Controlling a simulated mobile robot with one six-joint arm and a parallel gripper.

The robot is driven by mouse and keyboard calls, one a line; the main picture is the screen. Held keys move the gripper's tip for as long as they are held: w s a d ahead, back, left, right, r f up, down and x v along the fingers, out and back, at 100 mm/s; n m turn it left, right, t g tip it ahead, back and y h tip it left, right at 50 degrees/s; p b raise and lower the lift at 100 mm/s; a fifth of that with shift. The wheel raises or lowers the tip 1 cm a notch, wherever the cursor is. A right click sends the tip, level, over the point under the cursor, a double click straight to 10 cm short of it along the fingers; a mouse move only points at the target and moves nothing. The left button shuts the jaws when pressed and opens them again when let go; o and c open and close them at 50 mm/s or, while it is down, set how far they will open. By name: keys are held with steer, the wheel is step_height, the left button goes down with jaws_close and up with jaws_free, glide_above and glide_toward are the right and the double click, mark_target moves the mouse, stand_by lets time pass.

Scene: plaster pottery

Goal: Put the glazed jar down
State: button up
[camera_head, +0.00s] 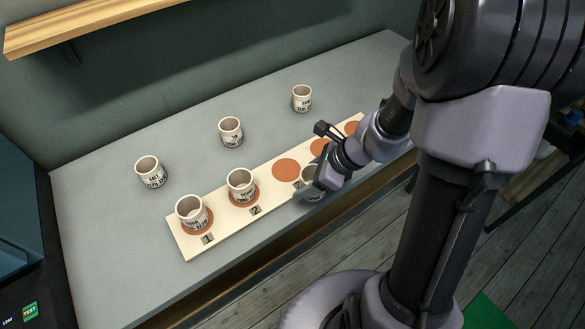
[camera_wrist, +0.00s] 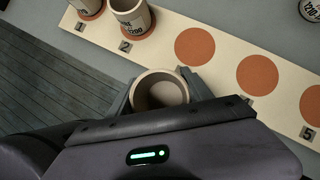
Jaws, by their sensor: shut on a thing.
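My gripper (camera_head: 318,182) is shut on a pale jar with dark lettering (camera_head: 309,186), at the front edge of the numbered board. In the wrist view the held jar (camera_wrist: 160,90) shows its open round mouth between the fingers, just beside the empty orange circle (camera_wrist: 195,46). The cream board (camera_head: 262,191) has a row of orange circles and number tags. A jar stands on circle 1 (camera_head: 193,213) and another on circle 2 (camera_head: 241,186). The circle third along (camera_head: 286,169) is bare. I cannot tell whether the held jar touches anything below.
Three more jars stand behind the board on the grey table: left (camera_head: 151,172), middle (camera_head: 230,131) and right (camera_head: 301,97). Further bare circles lie to the right, partly behind my arm. A wooden shelf (camera_head: 85,27) is on the wall above. The table's front edge is close to the board.

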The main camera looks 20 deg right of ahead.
steer(key=w+a, duration=0.1)
steer(key=w, duration=0.3)
steer(key=w+a+f+b, duration=0.1)
steer(key=w, duration=0.3)
steer(key=w+a, duration=0.1)
steer(key=w, duration=0.3)
steer(key=shift+a+f, duration=0.3)
step_height(320, 180, down, 4)
steer(key=b, duration=0.3)
steer(key=shift+r, duration=0.35)
steer(key=shift+c, duration=0.9)
steer(key=o, duration=1.7)
